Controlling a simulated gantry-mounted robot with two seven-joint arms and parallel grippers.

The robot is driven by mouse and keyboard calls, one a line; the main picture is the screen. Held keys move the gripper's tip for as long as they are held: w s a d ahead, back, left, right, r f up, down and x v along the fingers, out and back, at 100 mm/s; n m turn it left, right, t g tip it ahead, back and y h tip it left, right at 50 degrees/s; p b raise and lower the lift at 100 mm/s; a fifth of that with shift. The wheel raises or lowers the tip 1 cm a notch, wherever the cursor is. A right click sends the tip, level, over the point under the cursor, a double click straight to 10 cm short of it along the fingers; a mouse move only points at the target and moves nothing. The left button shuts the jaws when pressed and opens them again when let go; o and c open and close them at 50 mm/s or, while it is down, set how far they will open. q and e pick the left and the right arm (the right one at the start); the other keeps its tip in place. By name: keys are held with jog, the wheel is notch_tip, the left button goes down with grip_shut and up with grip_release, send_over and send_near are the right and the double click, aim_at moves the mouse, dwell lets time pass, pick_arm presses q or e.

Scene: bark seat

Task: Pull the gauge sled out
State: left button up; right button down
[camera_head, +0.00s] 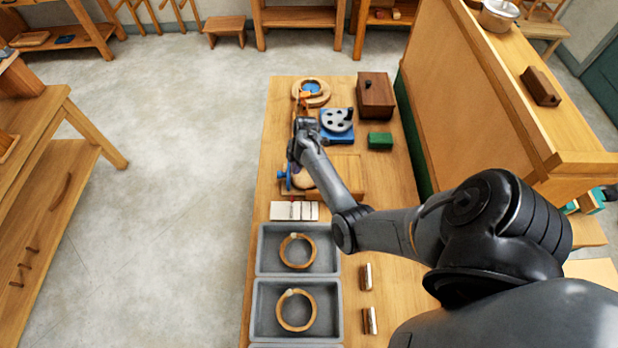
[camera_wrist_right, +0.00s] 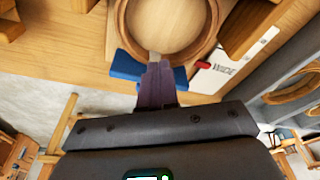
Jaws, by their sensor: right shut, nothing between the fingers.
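What looks like the gauge sled is a wooden fixture (camera_head: 345,173) on the bench, with a blue handle (camera_head: 284,182) at its left edge. A round pale wooden piece sits in it, partly behind my arm. In the right wrist view the blue handle (camera_wrist_right: 126,66) shows on both sides of my fingers, and a round wooden ring (camera_wrist_right: 170,28) lies just past the fingertips. My right gripper (camera_wrist_right: 155,60) is shut and empty at the blue handle, overlapping it in view; I cannot tell whether it touches. In the head view its fingers are mostly hidden. My left gripper is not in view.
White cards (camera_head: 294,212) lie beside the fixture; one reads "WIDE" in the wrist view (camera_wrist_right: 225,68). Grey trays (camera_head: 262,268) with wooden rings stand nearer. A blue fixture (camera_head: 337,138), green block (camera_head: 380,141) and brown box (camera_head: 375,96) stand farther back. Floor left of the bench is clear.

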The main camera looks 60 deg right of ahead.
aim_at(285, 173)
jog(key=shift+f+b, duration=0.7)
jog(key=shift+f, duration=0.75)
jog(key=shift+a+f, duration=0.1)
jog(key=shift+f, duration=0.4)
jog(key=shift+w+a+b, duration=0.2)
jog(key=shift+w+a, duration=0.05)
jog(key=shift+w, duration=0.35)
jog(key=shift+w+a+b, duration=0.15)
jog(key=shift+w+a, duration=0.15)
jog(key=shift+w, duration=0.3)
jog(key=shift+w+a+b, duration=0.2)
jog(key=shift+w+a, duration=0.05)
jog(key=shift+w, duration=0.35)
jog(key=shift+r+p, duration=0.35)
jog(key=shift+p, duration=0.05)
jog(key=shift+s+d+r+p, duration=0.1)
jog(key=shift+s+r+p, duration=0.05)
jog(key=shift+r+p, duration=0.4)
jog(key=shift+s+r+p, duration=0.15)
jog(key=shift+r+p, duration=0.25)
jog(key=shift+p, duration=0.15)
notch_tip(285, 173, up, 2)
jog(key=shift+p, duration=1)
jog(key=shift+s+d+r+p, duration=0.1)
jog(key=shift+r+p, duration=0.7)
jog(key=shift+p, duration=0.15)
jog(key=shift+s+d+r+p, duration=0.1)
jog(key=shift+r+p, duration=0.65)
jog(key=shift+p, duration=0.15)
